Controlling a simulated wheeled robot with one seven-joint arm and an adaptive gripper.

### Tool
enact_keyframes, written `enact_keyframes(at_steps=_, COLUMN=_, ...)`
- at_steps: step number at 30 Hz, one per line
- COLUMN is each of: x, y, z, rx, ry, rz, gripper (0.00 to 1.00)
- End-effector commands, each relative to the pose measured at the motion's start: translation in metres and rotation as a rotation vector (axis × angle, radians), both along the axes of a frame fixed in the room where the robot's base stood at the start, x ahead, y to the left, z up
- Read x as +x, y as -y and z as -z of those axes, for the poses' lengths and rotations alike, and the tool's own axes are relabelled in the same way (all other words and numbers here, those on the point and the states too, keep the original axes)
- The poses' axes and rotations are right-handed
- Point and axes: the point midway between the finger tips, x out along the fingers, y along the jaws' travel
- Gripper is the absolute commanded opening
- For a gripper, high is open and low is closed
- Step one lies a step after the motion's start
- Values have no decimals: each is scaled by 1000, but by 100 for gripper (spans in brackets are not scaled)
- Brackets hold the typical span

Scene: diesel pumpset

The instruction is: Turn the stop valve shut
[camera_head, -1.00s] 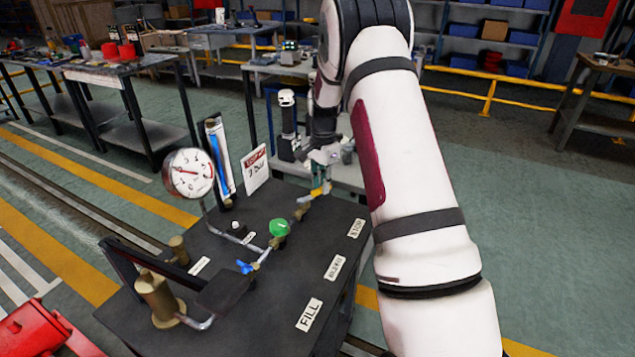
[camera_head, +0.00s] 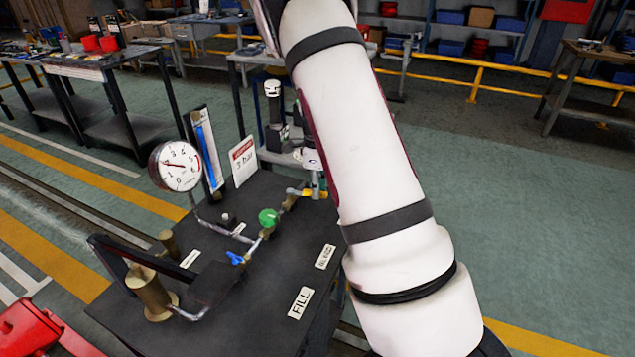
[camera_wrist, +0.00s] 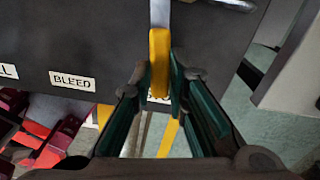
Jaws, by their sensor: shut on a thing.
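The stop valve's yellow lever (camera_wrist: 159,62) stands between the fingers of my gripper (camera_wrist: 160,85) in the wrist view. My gripper is shut on it, with a dark green pad on each side. In the head view the yellow lever (camera_head: 311,194) shows small at the far right corner of the black bench top, beside the pipe run. My arm covers most of my gripper there. The label behind the fingers in the wrist view is mostly hidden.
A green round handle (camera_head: 268,217) and a blue handle (camera_head: 236,258) sit nearer on the same pipe. A dial gauge (camera_head: 178,166), a blue sight tube (camera_head: 206,150) and a "3 bar" card (camera_head: 243,160) stand at the left. Open floor (camera_head: 500,220) lies right.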

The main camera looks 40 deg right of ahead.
Motion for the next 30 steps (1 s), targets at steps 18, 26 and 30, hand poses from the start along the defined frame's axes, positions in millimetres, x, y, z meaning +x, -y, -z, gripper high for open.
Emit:
enact_keyframes(at_steps=18, x=-9, y=-13, z=0, rx=0, ry=1, rz=210, gripper=0)
enact_keyframes(at_steps=26, x=-9, y=-14, z=0, rx=2, ry=1, rz=214, gripper=0)
enact_keyframes(at_steps=30, x=-9, y=-14, z=0, rx=2, ry=1, rz=214, gripper=24)
